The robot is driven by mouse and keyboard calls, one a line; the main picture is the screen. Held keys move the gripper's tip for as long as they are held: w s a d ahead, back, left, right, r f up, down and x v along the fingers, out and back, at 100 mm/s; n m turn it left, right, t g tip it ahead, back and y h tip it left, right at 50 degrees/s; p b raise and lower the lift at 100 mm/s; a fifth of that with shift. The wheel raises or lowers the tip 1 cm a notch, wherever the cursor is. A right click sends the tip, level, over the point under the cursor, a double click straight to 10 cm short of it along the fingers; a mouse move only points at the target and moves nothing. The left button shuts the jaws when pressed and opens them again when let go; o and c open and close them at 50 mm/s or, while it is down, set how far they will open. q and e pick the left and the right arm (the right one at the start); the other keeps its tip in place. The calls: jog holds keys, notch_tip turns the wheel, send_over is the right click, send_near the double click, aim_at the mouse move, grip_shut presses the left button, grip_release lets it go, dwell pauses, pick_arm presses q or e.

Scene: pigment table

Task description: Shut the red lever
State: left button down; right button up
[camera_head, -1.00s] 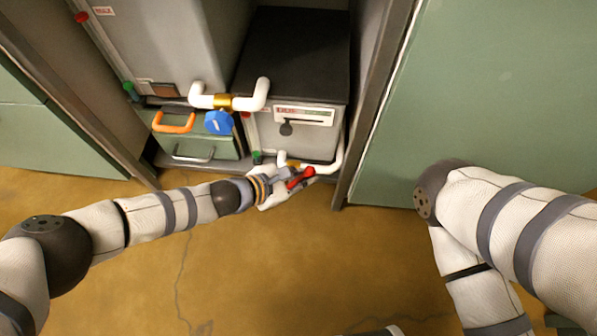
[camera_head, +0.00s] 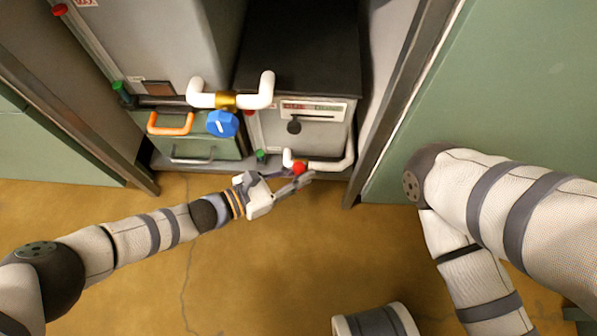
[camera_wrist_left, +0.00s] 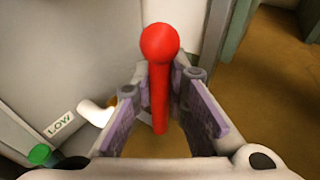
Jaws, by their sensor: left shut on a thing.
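The red lever (camera_head: 299,168) is on the white pipe low at the front of the grey box, and only a small red part shows in the head view.
A blue knob (camera_head: 222,123), an orange handle (camera_head: 170,123) and a grey handle (camera_head: 192,158) are left of the lever. A white pipe (camera_head: 347,148) runs beside it. A cabinet post (camera_head: 405,95) stands at right. The floor in front is clear.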

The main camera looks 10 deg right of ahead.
pick_arm(q)
jog(key=shift+w, duration=0.1)
jog(key=c, duration=1.6)
grip_release()
jog(key=shift+o, duration=0.2)
jog(key=v, duration=1.2)
